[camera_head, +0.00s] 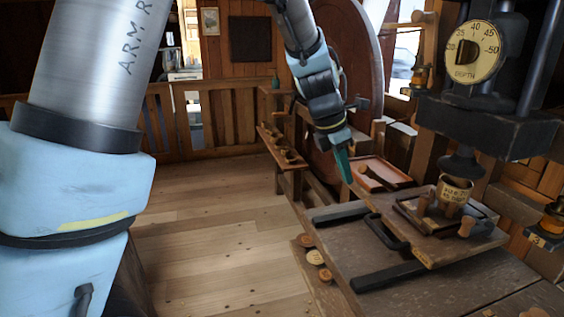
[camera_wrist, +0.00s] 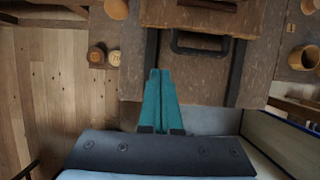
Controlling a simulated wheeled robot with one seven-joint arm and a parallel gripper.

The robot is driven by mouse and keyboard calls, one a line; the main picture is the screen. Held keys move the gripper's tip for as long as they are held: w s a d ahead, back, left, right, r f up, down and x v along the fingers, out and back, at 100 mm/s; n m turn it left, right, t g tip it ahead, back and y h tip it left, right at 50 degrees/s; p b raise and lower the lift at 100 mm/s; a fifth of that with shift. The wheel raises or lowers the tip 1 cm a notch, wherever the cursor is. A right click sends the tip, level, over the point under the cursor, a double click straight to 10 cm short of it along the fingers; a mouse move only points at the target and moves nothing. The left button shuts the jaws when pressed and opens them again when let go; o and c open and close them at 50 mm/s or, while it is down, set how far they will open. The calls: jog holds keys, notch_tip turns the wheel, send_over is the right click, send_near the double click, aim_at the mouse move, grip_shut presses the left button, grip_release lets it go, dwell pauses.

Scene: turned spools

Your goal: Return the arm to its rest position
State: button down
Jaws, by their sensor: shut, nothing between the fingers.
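My gripper (camera_head: 344,166) has teal fingers and hangs at the end of my light-blue arm, above the back left part of the workbench in the head view. In the wrist view my gripper (camera_wrist: 160,74) shows its two fingers side by side, shut with nothing between them. The fingers point toward the brown bench (camera_head: 310,238) and appear apart from it. No held object shows in either view.
A press with a depth dial (camera_head: 473,52) stands over a wooden board with a black handle (camera_head: 386,232). A labelled cup (camera_head: 455,188) sits under the press. Small round wooden pieces (camera_head: 315,257) lie along the bench's left edge. The plank floor (camera_head: 200,245) at left is clear.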

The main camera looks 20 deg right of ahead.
jog(key=w+a+f+m+t+y, duration=0.1)
jog(key=w+a+m, duration=0.4)
jog(key=a, duration=0.8)
jog(key=s+a+f+m+y, duration=0.1)
jog(key=a+m, duration=0.5)
jog(key=a, duration=0.8)
jog(key=s+a+f+m+t+y, duration=0.1)
jog(key=s+a+f+m+y, duration=0.1)
jog(key=a+m, duration=0.5)
jog(key=a, duration=0.6)
jog(key=shift+s+a+f, duration=0.25)
jog(key=shift+s+a, duration=0.1)
